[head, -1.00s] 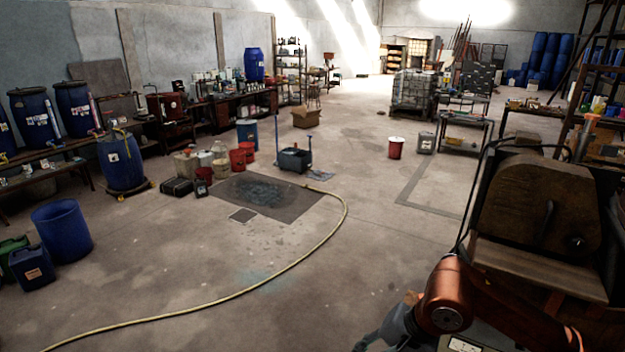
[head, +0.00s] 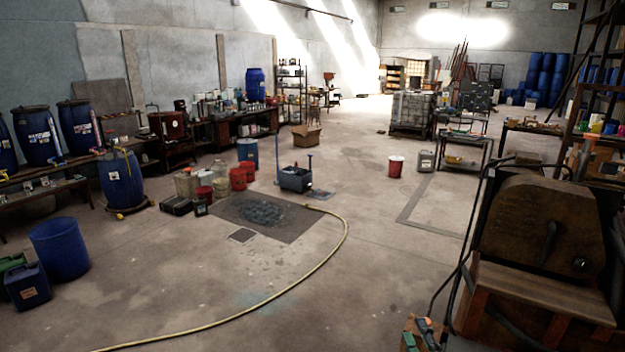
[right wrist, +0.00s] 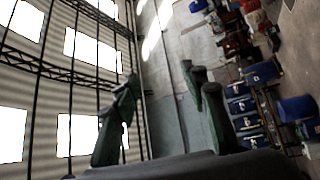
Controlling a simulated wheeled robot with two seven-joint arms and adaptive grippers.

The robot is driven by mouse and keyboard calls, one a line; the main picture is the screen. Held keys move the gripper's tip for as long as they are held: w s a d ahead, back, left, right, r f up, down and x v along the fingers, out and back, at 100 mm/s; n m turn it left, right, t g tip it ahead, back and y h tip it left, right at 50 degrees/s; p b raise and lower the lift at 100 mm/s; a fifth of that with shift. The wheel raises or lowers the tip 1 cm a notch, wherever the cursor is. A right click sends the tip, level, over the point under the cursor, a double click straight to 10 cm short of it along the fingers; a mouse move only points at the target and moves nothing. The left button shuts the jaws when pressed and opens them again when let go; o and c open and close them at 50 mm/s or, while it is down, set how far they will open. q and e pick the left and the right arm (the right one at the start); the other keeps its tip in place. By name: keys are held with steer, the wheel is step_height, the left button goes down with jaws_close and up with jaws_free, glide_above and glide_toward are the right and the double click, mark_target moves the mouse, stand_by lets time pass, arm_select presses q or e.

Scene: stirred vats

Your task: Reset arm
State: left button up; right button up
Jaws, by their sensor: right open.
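My right gripper (right wrist: 165,85) shows in the right wrist view. Its dark green fingers stand wide apart with nothing between them. Behind the fingers are the wall, bright windows and the blue drums of the room, turned sideways. My left gripper is in neither view.
A yellow hose (head: 290,288) crosses the floor. A blue tub (head: 60,248) stands at left, a red bucket (head: 396,166) farther back.

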steer(key=s+d+f+m+g+h, duration=0.2)
steer(key=s+d+f+m+g, duration=0.1)
steer(key=f, duration=0.4)
steer(key=s+d+f+m+g+h, duration=0.15)
steer(key=d+f+m, duration=0.25)
steer(key=f, duration=0.4)
steer(key=s+d+f+m+g+h, duration=0.2)
steer(key=s+d+f+m+g, duration=0.1)
steer(key=f, duration=0.4)
steer(key=s+f+m+g+y, duration=0.1)
steer(key=s+f+m+g, duration=0.35)
steer(key=s+f, duration=0.6)
steer(key=s+f+m+g+y, duration=0.1)
steer(key=s+f+m+g, duration=0.2)
steer(key=s+f+g, duration=0.7)
steer(key=s+f+n+t+b, duration=0.1)
steer(key=s+f+t+b, duration=0.15)
steer(key=f, duration=1.45)
steer(key=s+f+t+b, duration=0.15)
steer(key=f+b, duration=0.25)
steer(key=f, duration=1.4)
steer(key=s+f+g+b, duration=0.1)
steer(key=s+f+b, duration=0.3)
steer(key=s+f, duration=1.5)
steer(key=shift+s+a+f+n, duration=0.3)
steer(key=shift+a+f+n, duration=0.05)
steer(key=shift+f, duration=0.55)
